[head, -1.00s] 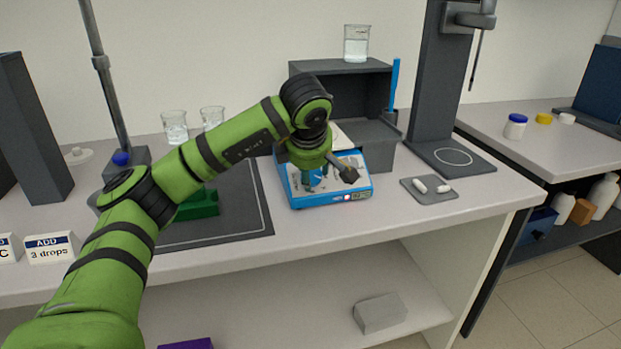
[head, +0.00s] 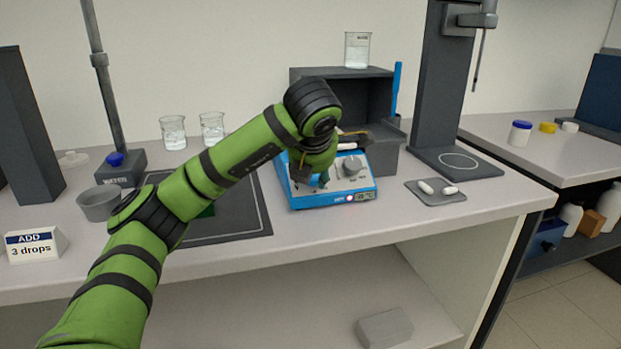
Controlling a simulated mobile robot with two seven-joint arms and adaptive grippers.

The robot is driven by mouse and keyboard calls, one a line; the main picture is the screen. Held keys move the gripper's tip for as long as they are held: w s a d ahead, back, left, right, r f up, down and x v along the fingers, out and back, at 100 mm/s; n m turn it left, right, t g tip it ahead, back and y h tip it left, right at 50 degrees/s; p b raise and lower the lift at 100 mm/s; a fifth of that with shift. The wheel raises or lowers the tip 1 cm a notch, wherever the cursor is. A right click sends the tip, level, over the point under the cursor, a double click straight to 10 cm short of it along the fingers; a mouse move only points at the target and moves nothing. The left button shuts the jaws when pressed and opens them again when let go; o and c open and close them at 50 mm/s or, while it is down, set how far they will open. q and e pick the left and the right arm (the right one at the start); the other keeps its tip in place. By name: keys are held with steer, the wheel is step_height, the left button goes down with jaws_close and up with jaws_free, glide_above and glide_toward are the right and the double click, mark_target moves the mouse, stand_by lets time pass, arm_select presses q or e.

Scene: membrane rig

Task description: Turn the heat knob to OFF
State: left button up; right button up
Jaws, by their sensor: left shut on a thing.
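The blue hotplate unit (head: 325,201) stands on the bench, with a pale sloping panel and a small lit display on its front edge. My left gripper (head: 322,180) comes down over the left part of the panel. It is shut on what appears to be the heat knob, which the gripper hides, so its setting cannot be read. A grey round knob (head: 351,166) shows uncovered on the right of the panel, beside the gripper. My right gripper is out of view.
A dark open-fronted box (head: 345,73) with a beaker (head: 357,50) on top stands behind the unit. A grey stand (head: 436,90) and a small tray (head: 437,196) are to the right. A grey bowl (head: 99,204) and card (head: 33,246) are at left.

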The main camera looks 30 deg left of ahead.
arm_select(q)
steer(key=n, duration=0.1)
steer(key=n+b, duration=0.1)
steer(key=n, duration=0.1)
steer(key=shift+d+f+n+y+b, duration=0.15)
steer(key=shift+d+n+y+b, duration=0.1)
steer(key=shift+n+y+b, duration=0.1)
steer(key=n, duration=0.3)
steer(key=shift+w+r+y, duration=0.1)
steer(key=shift+r+y, duration=0.1)
steer(key=shift+y, duration=0.05)
steer(key=n, duration=0.2)
steer(key=shift+r+n+y+p, duration=0.25)
steer(key=shift+n+y+p, duration=0.05)
steer(key=shift+n+p, duration=0.05)
steer(key=n+g+p, duration=0.1)
steer(key=n+p, duration=0.1)
steer(key=n, duration=0.3)
steer(key=shift+w+a+r+y, duration=0.1)
steer(key=shift+y, duration=0.3)
steer(key=shift+n, duration=0.4)
steer(key=shift+n+p, duration=0.3)
steer(key=shift+p, duration=0.05)
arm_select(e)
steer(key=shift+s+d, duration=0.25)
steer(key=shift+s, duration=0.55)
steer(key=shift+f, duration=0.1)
